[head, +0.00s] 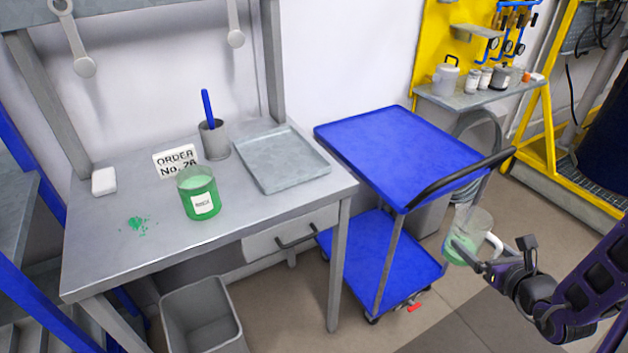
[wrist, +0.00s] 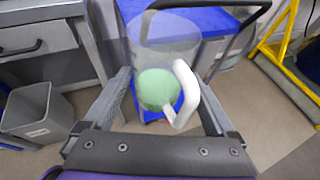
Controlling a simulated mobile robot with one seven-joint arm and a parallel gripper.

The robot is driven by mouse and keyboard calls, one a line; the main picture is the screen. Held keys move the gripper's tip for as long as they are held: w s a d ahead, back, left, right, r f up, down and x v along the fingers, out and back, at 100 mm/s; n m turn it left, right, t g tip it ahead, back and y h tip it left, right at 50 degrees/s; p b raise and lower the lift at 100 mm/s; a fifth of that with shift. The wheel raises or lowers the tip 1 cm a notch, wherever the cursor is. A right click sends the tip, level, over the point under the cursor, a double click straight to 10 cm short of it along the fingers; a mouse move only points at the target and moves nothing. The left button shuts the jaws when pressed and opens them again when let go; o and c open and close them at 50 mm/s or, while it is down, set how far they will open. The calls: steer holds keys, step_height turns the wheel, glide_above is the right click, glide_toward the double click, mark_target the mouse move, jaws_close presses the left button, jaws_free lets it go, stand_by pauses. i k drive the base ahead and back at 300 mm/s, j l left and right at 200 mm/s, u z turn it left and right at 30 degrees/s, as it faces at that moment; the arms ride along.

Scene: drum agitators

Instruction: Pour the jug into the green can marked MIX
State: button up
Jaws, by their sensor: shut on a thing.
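A clear jug (head: 478,222) with a white handle and pale green liquid in its lower part is held at the right in the head view, beside the blue cart. It also fills the middle of the wrist view (wrist: 163,40). My gripper (head: 462,250) is shut on the jug, with one finger on each side of it in the wrist view. The jug looks roughly upright. The green can (head: 187,205) stands on the grey workbench at the left, well away from my gripper. It has a white label too small to read surely, and its rim looks clear.
The blue cart (head: 390,145), with a black handle, stands between bench and jug. A grey bin (head: 203,315) is below.

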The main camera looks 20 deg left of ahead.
mark_target(195, 183)
steer(key=i+l, duration=0.25)
steer(key=l, duration=0.3)
steer(key=l+u, duration=0.1)
steer(key=u, duration=0.15)
steer(key=i+l+u, duration=0.1)
steer(key=u, duration=1.9)
